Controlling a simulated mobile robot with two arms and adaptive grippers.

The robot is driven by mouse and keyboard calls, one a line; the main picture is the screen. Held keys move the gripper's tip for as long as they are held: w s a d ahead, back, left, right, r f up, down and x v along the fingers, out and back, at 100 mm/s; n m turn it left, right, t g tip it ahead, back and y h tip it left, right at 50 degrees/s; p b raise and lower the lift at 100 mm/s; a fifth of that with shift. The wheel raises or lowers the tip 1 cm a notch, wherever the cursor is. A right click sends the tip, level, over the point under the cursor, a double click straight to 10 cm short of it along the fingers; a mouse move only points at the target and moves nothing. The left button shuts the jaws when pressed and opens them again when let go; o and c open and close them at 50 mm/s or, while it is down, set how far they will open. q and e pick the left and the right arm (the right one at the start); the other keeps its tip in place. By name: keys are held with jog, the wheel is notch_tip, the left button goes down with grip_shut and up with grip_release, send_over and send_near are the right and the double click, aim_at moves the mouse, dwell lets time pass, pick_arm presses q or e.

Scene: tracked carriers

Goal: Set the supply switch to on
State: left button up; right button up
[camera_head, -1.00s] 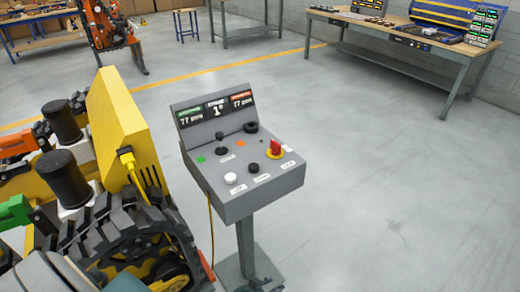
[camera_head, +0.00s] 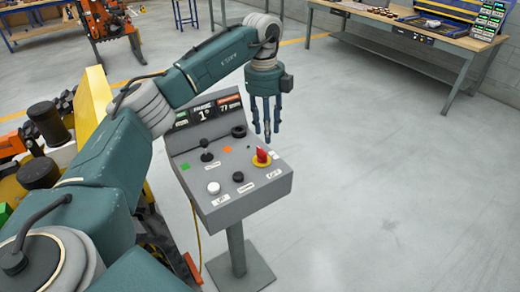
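A grey control console (camera_head: 243,205) stands on a post in the middle of the head camera view. On its sloped top, near the right edge, is a red rotary handle (camera_head: 261,156) on a round yellow base, apparently the supply switch; its label is too small to read. My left gripper (camera_head: 267,132) points down just above and behind the red handle in the picture. Its dark fingers are spread with gaps between them and hold nothing. It appears apart from the handle. My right gripper is not in view.
The console also bears a black joystick (camera_head: 206,152), a white button (camera_head: 213,188), a black button (camera_head: 238,177) and a black knob (camera_head: 238,131). A yellow tracked machine stands at left, partly behind my arm. A workbench (camera_head: 395,32) stands at back right; the floor at right is clear.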

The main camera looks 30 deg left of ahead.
aim_at(260, 151)
pick_arm(q)
jog(key=shift+n+y, duration=0.3)
jog(key=f, duration=0.3)
jog(key=a+f+p, duration=0.1)
jog(key=f, duration=0.2)
jog(key=a+f+p, duration=0.1)
jog(key=f, duration=0.2)
jog(key=shift+s+f, duration=0.25)
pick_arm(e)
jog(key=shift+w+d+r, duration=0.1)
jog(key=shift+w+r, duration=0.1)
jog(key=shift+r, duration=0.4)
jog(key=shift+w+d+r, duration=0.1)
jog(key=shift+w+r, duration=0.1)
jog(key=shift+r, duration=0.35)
pick_arm(q)
jog(key=shift+c, duration=0.5)
grip_shut()
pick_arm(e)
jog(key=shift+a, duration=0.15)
